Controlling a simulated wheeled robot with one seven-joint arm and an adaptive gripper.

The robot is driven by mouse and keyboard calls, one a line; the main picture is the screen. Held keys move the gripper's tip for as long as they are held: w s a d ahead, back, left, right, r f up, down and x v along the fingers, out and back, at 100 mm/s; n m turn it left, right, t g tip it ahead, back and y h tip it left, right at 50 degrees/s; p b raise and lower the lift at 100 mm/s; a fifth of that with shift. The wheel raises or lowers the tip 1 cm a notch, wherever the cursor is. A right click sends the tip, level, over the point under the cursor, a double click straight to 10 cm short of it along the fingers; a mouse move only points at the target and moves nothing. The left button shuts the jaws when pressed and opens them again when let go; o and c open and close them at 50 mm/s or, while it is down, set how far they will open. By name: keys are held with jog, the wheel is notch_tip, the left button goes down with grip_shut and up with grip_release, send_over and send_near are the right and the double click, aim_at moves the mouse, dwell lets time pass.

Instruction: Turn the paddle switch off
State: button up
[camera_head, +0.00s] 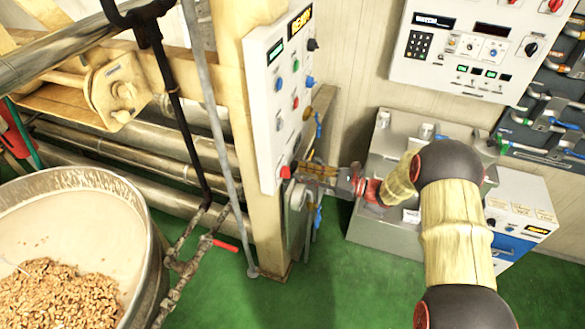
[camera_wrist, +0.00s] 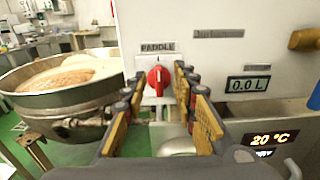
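The paddle switch (camera_wrist: 159,78) is a red rotary knob on a white plate under a "PADDLE" label, on the light control panel (camera_wrist: 215,55). Its light pointer mark stands roughly upright. In the head view the red knob (camera_head: 285,172) is at the panel's lower edge. My gripper (camera_wrist: 161,86) is open, with one yellow-padded finger to each side of the knob in the wrist view. Gaps show between the fingers and the knob; I see no contact. In the head view my gripper (camera_head: 318,174) reaches the panel from the right, its fingertips close to the knob.
A large kettle (camera_head: 150,240) with nougat and nuts stands at the left. A beige post (camera_head: 250,130) carries the panel. A "0.0 L" display (camera_wrist: 248,84) and a yellow handle (camera_wrist: 304,39) are right of the knob. A grey metal cabinet (camera_head: 385,235) stands below my arm.

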aim_at(286, 172)
jog(key=x, duration=0.4)
jog(key=shift+a, duration=0.25)
grip_shut()
dwell(0.4)
